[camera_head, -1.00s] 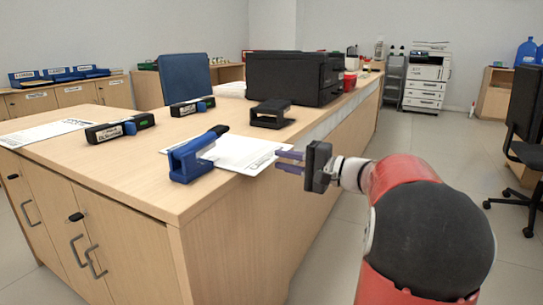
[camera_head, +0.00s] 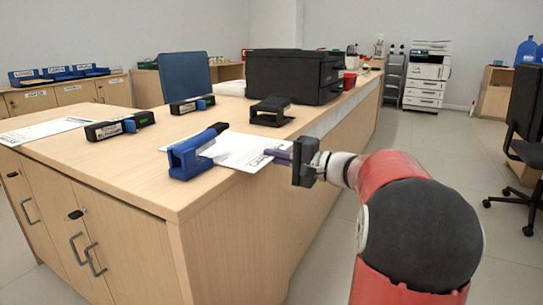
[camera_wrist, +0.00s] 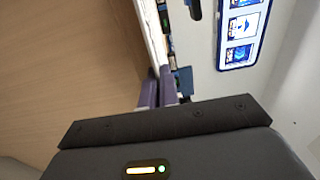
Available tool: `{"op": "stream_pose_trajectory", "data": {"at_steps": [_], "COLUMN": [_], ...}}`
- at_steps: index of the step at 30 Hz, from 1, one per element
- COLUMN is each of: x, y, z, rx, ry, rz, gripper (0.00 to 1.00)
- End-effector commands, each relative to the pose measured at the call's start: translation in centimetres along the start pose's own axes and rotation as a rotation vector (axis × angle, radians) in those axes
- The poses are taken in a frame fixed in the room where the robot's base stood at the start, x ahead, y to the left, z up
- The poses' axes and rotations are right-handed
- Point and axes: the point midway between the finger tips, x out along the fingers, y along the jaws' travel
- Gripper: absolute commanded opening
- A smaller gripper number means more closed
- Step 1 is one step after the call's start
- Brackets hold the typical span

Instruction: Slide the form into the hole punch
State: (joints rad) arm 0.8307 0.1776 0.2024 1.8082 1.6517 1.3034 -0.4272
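The white form (camera_head: 238,152) lies flat on the counter, with its near right edge by the counter's edge. The blue hole punch (camera_head: 190,158) stands to the left of the form, near the counter's front edge. It hides part of the form's left side, and I cannot tell whether any paper is inside its slot. My gripper (camera_head: 272,155) is at the form's right edge, its purple fingers close together with the paper's edge between them. In the wrist view the fingers (camera_wrist: 158,88) are nearly together, and the form (camera_wrist: 153,48) shows as a thin pale strip beyond them.
A black stand (camera_head: 271,111) and a black printer (camera_head: 293,76) are behind the form. Black, blue and green stamp-like items (camera_head: 120,127) and (camera_head: 192,105) lie further left. Another paper (camera_head: 40,132) lies at the far left.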

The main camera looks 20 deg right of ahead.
Motion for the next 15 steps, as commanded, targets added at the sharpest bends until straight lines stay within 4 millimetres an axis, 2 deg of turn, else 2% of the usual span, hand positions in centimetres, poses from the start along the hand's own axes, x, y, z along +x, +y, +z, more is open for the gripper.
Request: {"op": "stream_pose_trajectory", "data": {"at_steps": [10, 15], "x": [0.0, 0.0], "y": [-0.2, -2.3], "z": [0.0, 0.0], "rx": [-0.001, -0.003], "ry": [0.0, 0.0], "rz": [-0.001, -0.001], "gripper": [0.0, 0.0]}}
